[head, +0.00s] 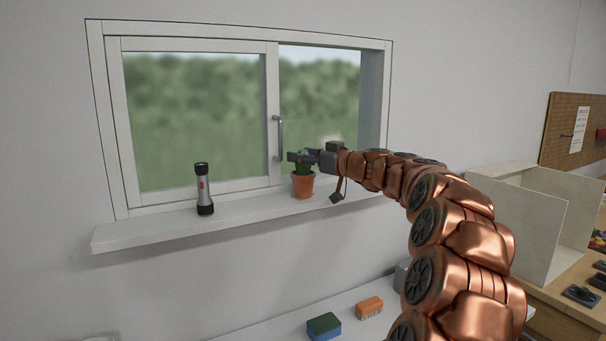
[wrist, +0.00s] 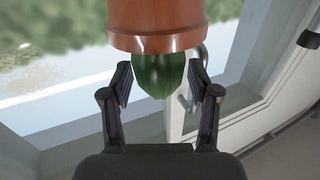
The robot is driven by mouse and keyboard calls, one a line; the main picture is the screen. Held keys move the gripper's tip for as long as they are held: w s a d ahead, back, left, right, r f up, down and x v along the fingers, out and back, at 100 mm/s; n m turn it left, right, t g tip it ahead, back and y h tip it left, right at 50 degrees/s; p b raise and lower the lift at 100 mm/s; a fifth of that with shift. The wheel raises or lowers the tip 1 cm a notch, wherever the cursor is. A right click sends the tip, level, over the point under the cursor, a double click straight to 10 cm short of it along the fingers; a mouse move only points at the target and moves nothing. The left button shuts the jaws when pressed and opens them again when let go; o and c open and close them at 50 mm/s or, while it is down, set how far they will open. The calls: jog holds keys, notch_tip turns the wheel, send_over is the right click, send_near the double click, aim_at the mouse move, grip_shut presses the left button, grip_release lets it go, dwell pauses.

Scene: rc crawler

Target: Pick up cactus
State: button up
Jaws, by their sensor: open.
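The cactus (head: 305,169) is green and stands in a terracotta pot (head: 302,186) on the white window sill in the head view. In the wrist view the picture is upside down: the pot (wrist: 157,22) is at the top and the green cactus (wrist: 158,76) hangs below it. My gripper (head: 296,157) is at the cactus, just above the pot rim. In the wrist view my gripper (wrist: 162,84) is open, with one finger on each side of the cactus. A small gap shows between the fingers and the cactus.
A flashlight (head: 203,190) stands upright on the sill (head: 250,213), left of the pot. The window frame and its handle (head: 279,138) are close behind the gripper. Below are a green and blue sponge (head: 323,326) and an orange block (head: 369,307).

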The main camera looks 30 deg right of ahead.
grip_shut()
dwell(0.6)
